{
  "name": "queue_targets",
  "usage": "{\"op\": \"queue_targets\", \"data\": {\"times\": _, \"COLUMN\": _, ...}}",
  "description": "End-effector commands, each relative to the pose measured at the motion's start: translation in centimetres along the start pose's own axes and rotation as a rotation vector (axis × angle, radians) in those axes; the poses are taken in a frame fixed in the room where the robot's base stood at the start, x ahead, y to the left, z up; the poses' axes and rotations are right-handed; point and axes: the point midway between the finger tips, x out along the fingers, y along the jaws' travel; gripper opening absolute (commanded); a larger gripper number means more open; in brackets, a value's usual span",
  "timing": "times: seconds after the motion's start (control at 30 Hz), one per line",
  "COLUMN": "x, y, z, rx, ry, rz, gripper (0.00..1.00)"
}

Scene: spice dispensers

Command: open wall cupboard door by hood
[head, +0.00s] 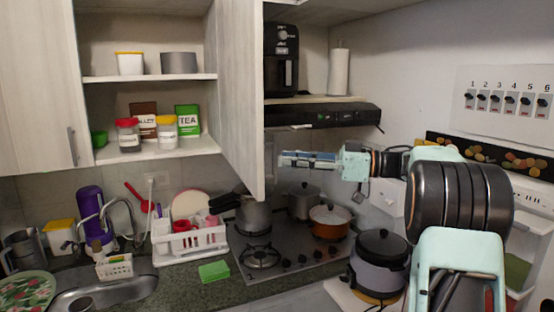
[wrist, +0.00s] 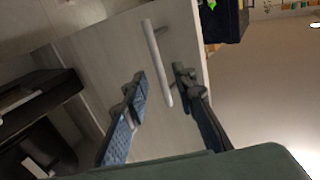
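The wall cupboard door by the hood (head: 239,90) stands swung out from the cupboard, with the shelves to its left in view. In the wrist view its pale outer face (wrist: 100,50) fills the upper middle, with a grey bar handle (wrist: 157,60) near its edge. My gripper (head: 284,159) is to the right of the door's lower part in the head view. In the wrist view my gripper (wrist: 161,82) is open, with the lower end of the handle showing between its two fingers. I cannot tell whether a finger touches the handle.
The black hood (head: 322,115) is to the right of the door, with an air fryer (head: 281,58) and paper roll (head: 339,71) above. Pots (head: 329,221) stand on the stove (head: 285,250) below. Spice jars (head: 128,135) and boxes stand on the shelf. Another cupboard door (head: 35,85) is at left.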

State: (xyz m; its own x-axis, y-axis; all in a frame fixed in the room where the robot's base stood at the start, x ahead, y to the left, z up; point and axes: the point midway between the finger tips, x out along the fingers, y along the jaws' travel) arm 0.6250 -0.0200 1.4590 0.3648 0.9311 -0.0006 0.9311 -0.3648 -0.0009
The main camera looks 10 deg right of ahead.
Motion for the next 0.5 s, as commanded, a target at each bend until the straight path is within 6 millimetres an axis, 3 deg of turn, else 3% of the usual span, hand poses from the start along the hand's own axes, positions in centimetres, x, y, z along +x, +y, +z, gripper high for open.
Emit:
{"op": "queue_targets", "data": {"times": 0.23, "x": -5.2, "y": 0.1, "z": 0.1, "rx": 0.0, "ry": -0.001, "rz": 0.003, "gripper": 0.25}}
{"op": "queue_targets", "data": {"times": 0.5, "x": -7.4, "y": 0.0, "z": 0.1, "rx": 0.001, "ry": -0.001, "rz": 0.0, "gripper": 0.25}}
